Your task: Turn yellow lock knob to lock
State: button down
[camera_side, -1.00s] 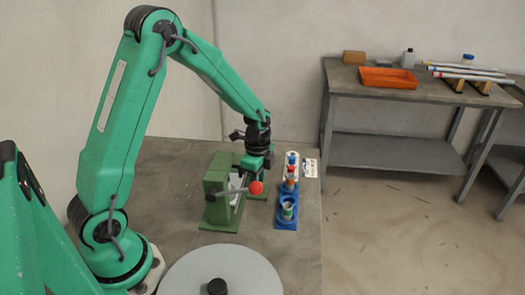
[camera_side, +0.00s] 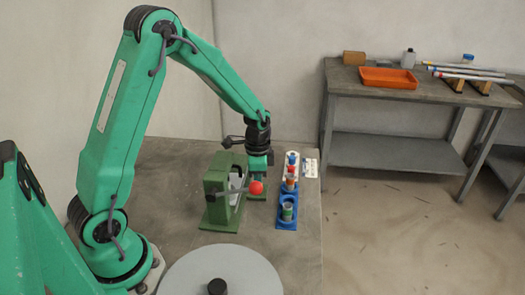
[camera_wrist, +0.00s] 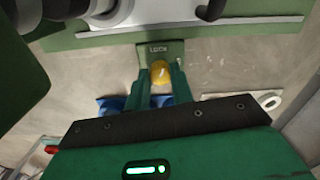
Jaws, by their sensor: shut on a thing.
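The yellow lock knob (camera_wrist: 161,72) shows in the wrist view, on a green plate (camera_wrist: 176,48) that reads LOCK. A small pale mark shows on the knob's top, but I cannot tell its exact direction. My gripper (camera_wrist: 161,79) is shut on the knob, one finger on each side of it. In the side view my gripper (camera_side: 258,173) reaches down at the far side of the green frame jig (camera_side: 216,200). The knob is hidden there behind the jig's lever and my gripper.
A lever with a red ball (camera_side: 256,188) sticks out from the jig close to my gripper. A blue rack (camera_side: 287,224) with coloured cylinders stands just right. A grey round disc (camera_side: 255,272) lies in front. An orange tray (camera_side: 389,78) is on the far bench.

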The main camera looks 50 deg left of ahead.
jog(key=c, duration=1.2)
grip_release()
jog(key=shift+r, duration=0.15)
jog(key=shift+r, duration=3.8)
